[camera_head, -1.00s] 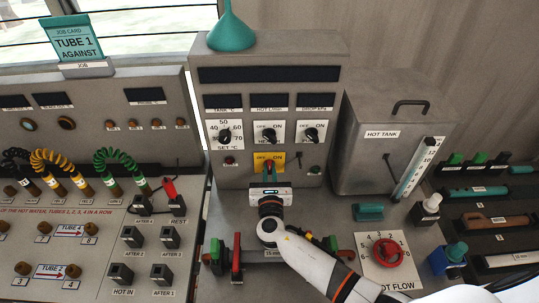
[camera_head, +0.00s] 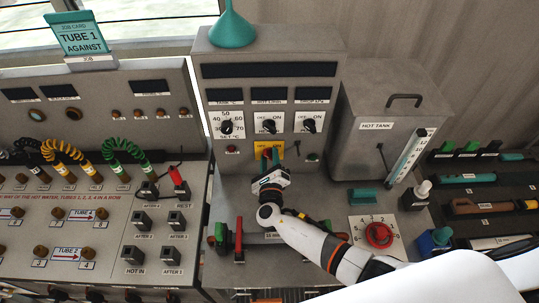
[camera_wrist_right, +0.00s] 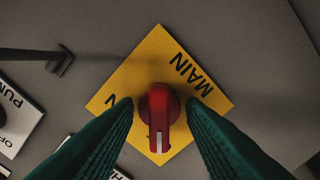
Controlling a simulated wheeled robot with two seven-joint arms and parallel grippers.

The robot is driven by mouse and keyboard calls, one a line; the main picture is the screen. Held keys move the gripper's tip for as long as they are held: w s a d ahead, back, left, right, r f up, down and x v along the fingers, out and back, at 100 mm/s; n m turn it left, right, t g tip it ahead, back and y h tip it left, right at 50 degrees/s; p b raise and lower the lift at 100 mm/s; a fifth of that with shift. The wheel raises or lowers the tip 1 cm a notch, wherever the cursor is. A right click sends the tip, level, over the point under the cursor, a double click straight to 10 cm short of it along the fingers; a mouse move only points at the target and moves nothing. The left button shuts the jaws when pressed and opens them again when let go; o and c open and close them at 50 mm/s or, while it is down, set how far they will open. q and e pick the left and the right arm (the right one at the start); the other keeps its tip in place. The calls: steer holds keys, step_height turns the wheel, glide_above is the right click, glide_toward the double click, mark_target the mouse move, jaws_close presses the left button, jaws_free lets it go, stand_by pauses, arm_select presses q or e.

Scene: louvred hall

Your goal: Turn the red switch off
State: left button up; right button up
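The red switch (camera_wrist_right: 158,112) sits on a yellow plate (camera_wrist_right: 160,55) lettered MAIN. In the right wrist view the plate looks turned like a diamond, and the switch's handle points to its lower corner, diagonal to the plate's sides. My right gripper (camera_wrist_right: 158,104) has its two green fingers on either side of the switch, with narrow gaps showing, so it looks open around it. In the head view the right gripper (camera_head: 270,155) is up against the yellow plate (camera_head: 258,145) on the panel, largely hiding the switch. My left gripper is not in view.
Dials for temperature and other switches (camera_head: 269,125) sit just above. A black lever (camera_wrist_right: 60,62) stands out near the plate. A hot tank (camera_head: 385,125) stands to the right, a red flow knob (camera_head: 379,235) in front. A red-handled valve (camera_head: 239,240) is below my arm.

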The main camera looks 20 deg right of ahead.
mark_target(269, 158)
steer(key=shift+v, duration=2.05)
steer(key=shift+r, duration=0.1)
step_height(269, 158, up, 12)
steer(key=s, duration=0.3)
steer(key=shift+a, duration=0.4)
